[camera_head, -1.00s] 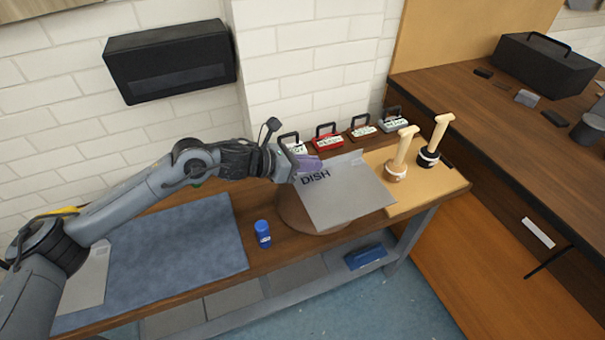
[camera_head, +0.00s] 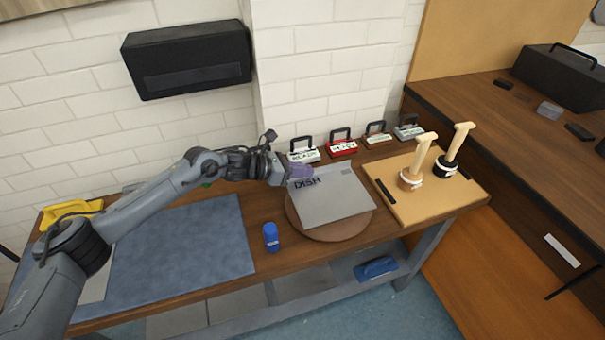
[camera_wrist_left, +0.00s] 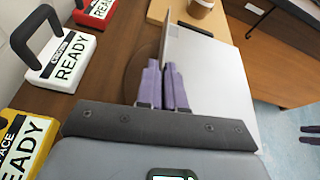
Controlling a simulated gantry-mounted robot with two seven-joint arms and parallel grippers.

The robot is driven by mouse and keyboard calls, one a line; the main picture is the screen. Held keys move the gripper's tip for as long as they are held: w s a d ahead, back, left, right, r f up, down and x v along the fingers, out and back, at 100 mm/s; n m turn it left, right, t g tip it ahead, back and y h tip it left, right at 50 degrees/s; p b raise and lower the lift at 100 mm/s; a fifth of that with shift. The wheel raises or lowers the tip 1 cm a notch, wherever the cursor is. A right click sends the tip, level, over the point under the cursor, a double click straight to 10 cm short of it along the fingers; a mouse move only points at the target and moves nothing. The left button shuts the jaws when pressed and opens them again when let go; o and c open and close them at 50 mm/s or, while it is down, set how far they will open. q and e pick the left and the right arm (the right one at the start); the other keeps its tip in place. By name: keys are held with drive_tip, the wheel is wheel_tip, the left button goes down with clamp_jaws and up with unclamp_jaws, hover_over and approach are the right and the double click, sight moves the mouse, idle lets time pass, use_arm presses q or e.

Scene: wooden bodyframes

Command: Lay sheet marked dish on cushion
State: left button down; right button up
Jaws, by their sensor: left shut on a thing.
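The grey sheet marked DISH (camera_head: 335,203) is over the round brown cushion (camera_head: 340,233), whose rim shows around the sheet's front and right side. I cannot tell whether the sheet touches the cushion. My left gripper (camera_head: 298,172) has its purple fingers shut on the sheet's back left corner, near the word DISH. In the left wrist view the fingers (camera_wrist_left: 165,88) are close together on the pale sheet (camera_wrist_left: 215,85), and a dark curved part of the cushion (camera_wrist_left: 139,70) shows beside them. Purple fingertips, seemingly my right gripper's (camera_wrist_left: 310,134), show at that view's right edge.
Several READY-tagged blocks with black handles, including a red one (camera_head: 342,148), line the wall behind. A blue bottle (camera_head: 271,237) stands left of the cushion. A tan board (camera_head: 425,202) with two wooden-handled stamps (camera_head: 412,176) lies right. A blue-grey mat (camera_head: 185,245) covers the bench's left.

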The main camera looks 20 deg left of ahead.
use_arm(q)
drive_tip(key=shift+f, duration=0.2)
drive_tip(key=shift+f, duration=0.1)
drive_tip(key=c, duration=1.3)
unclamp_jaws()
drive_tip(key=shift+f, duration=0.1)
drive_tip(key=shift+o, duration=0.2)
drive_tip(key=shift+r, duration=0.2)
drive_tip(key=shift+s+a, duration=0.2)
drive_tip(key=shift+a, duration=0.05)
drive_tip(key=p+v, duration=0.2)
drive_tip(key=v, duration=0.9)
